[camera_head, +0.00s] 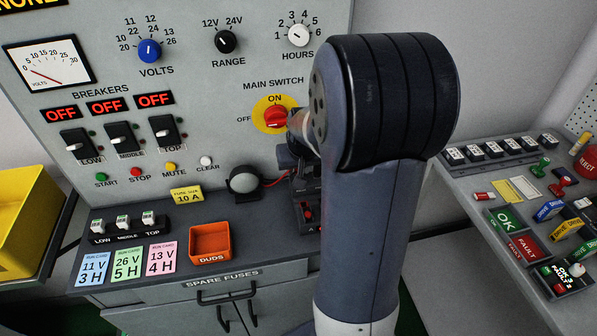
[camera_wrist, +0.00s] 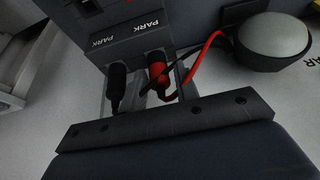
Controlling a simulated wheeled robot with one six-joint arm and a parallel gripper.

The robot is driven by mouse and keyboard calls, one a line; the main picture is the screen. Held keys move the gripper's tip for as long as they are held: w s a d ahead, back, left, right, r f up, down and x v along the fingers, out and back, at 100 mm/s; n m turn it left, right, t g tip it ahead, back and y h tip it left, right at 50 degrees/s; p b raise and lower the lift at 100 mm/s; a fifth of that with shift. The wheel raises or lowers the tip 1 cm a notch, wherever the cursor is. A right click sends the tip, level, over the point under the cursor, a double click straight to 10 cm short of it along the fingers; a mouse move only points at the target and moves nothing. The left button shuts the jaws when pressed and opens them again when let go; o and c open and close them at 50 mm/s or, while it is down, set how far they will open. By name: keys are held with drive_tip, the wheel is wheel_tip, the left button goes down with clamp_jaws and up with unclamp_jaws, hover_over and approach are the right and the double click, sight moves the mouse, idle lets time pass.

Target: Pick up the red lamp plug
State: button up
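The red lamp plug (camera_wrist: 157,70) stands in a slot labelled PARK in the wrist view, with a red cable curving from it to the lamp. A black plug (camera_wrist: 117,80) sits in the PARK slot to its left. My gripper (camera_wrist: 146,85) is over the plug area, its pale fingers apart. The red plug is between them, and no grip on it shows. The black plug is close to the left finger; whether they touch I cannot tell. In the head view my arm hides much of the gripper and the plug holder (camera_head: 300,193).
The domed lamp (camera_head: 245,180) is left of the plug holder; it also shows in the wrist view (camera_wrist: 275,40). The red main switch (camera_head: 276,117) is close above my wrist. An orange DUDS tray (camera_head: 211,258) stands on the bench. A control desk (camera_head: 480,180) is at right.

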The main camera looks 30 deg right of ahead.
drive_tip(key=c, duration=0.6)
wheel_tip(320, 180, up, 10)
idle(0.6)
